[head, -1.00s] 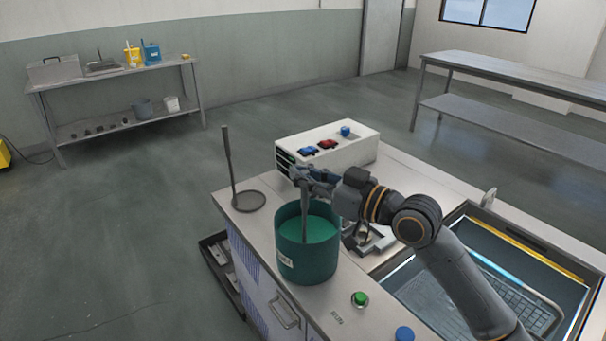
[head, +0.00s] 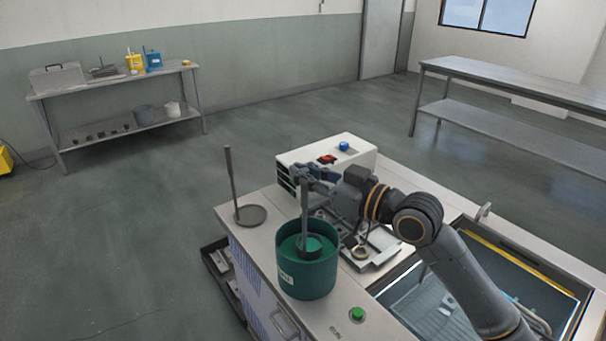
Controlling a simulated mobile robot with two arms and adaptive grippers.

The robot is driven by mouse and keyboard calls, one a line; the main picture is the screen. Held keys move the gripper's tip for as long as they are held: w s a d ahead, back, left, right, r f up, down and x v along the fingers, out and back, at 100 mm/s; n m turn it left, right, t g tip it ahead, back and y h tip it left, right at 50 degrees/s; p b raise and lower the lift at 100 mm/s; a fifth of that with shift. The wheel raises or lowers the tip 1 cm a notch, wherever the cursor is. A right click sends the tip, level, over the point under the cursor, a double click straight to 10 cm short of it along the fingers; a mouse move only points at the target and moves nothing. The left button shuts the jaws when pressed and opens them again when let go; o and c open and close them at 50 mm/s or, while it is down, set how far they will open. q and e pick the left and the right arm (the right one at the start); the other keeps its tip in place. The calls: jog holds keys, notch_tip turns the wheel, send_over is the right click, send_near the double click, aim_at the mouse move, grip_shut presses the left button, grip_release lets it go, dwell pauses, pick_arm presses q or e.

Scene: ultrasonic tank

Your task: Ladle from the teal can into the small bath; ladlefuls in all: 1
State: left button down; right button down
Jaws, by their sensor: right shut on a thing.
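The teal can (head: 318,277) stands upright on the bench top, with a pale label on its side. My right gripper (head: 308,178) is above the can's rim, shut on the upper part of an upright grey ladle handle (head: 304,228). The handle runs down inside the can. At its foot a small round patch of teal liquid (head: 312,246) shows, possibly in the ladle's bowl. Right of the can is a low metal unit with a pale recess (head: 383,241), perhaps the small bath; my right arm partly hides it. My left gripper is not in view.
A white box (head: 357,159) with coloured knobs stands behind the gripper. A thin upright rod on a round base (head: 250,215) stands left of the can. A large open tank (head: 440,302) lies at the right under my arm. A green button (head: 357,314) is in front.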

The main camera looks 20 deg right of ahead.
notch_tip(320, 180, up, 12)
jog(key=p, duration=0.9)
jog(key=shift+f+p, duration=0.15)
jog(key=shift+p, duration=0.15)
jog(key=shift+f, duration=0.1)
